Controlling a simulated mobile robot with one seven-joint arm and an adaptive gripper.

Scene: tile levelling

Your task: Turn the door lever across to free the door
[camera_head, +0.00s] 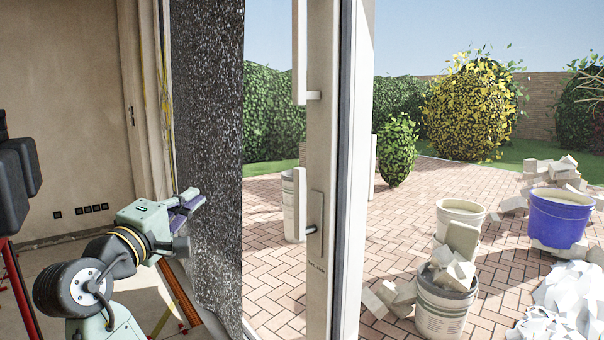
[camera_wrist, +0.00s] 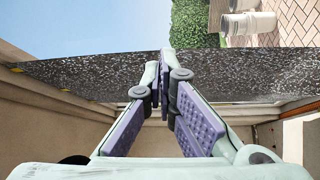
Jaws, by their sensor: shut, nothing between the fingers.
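The door lever (camera_head: 299,203) is a pale bar on the door's upright frame (camera_head: 339,180), standing vertical, with its stem near its lower end. A narrow plate (camera_head: 317,230) lies behind the stem. My gripper (camera_head: 190,203) is shut and empty, left of the lever and well apart from it, in front of a dark speckled panel (camera_head: 207,130). In the wrist view my gripper (camera_wrist: 167,72) has its purple-padded fingers together at the tips, with the speckled panel (camera_wrist: 90,75) beyond them. The lever is not recognisable in the wrist view.
A long pale pull handle (camera_head: 299,55) is above the lever on the same frame. The speckled panel stands between my gripper and the outdoors. A red stand (camera_head: 18,295) is at the left. Outside are a blue tub (camera_head: 558,220) and a rubble bucket (camera_head: 443,312) on paving.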

